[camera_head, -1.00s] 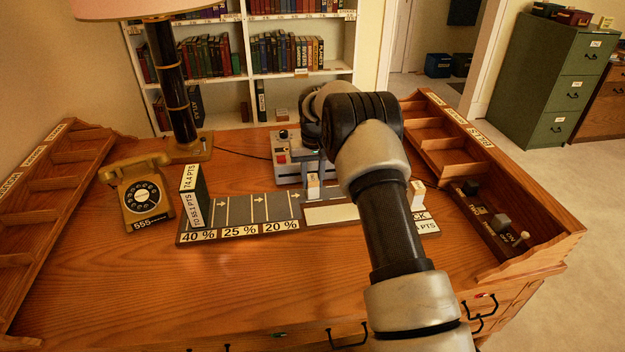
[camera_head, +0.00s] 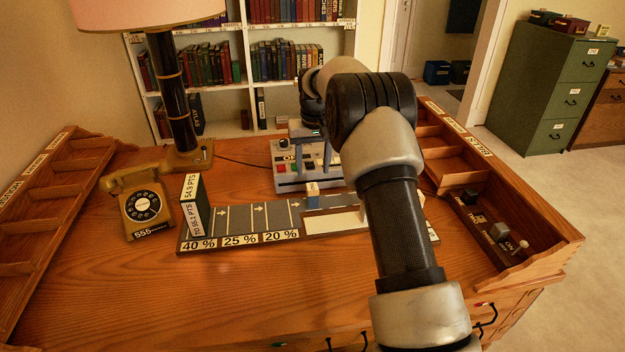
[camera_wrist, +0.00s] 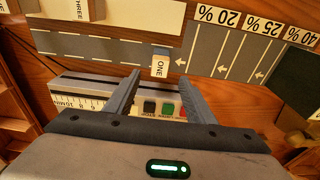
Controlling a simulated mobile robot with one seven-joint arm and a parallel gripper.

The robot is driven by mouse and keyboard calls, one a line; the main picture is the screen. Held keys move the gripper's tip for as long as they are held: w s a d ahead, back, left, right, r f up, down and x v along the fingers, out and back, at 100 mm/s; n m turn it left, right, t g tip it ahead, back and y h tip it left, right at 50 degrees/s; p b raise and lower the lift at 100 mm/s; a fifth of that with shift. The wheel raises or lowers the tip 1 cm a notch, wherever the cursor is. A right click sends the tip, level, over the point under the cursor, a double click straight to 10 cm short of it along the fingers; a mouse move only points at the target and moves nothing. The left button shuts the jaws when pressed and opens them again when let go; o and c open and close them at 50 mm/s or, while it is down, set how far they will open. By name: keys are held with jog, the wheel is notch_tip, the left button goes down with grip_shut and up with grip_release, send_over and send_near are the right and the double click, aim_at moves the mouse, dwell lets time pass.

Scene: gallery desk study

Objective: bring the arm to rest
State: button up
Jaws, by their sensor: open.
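My gripper (camera_head: 317,162) is open and empty above the back of the desk, its fingers pointing down. In the wrist view my gripper (camera_wrist: 158,88) shows two dark fingers spread apart. A small block labelled ONE (camera_wrist: 160,64) with a blue top stands on the grey track just beyond the fingertips, apart from them. The same block (camera_head: 313,190) shows in the head view. My arm crosses the right half of the desk and hides part of the track board's right end.
The track board (camera_head: 240,240) has percentage labels and a dark box with points readings (camera_head: 190,203). A grey device with buttons (camera_head: 286,178) stands behind it. The telephone (camera_head: 145,205), lamp (camera_head: 176,90) and side shelves flank the desk. The front left desktop is clear.

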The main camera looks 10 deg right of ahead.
jog(key=s+r+p, duration=0.2)
jog(key=s+r, duration=0.1)
jog(key=r, duration=0.7)
jog(key=s+r+p, duration=0.2)
jog(key=s+r, duration=0.2)
jog(key=r, duration=0.5)
jog(key=s+r+t+p, duration=0.2)
jog(key=s+r+p, duration=0.1)
jog(key=s+r, duration=0.7)
jog(key=s+r+t+p, duration=0.2)
jog(key=s+p, duration=0.3)
jog(key=s, duration=2.1)
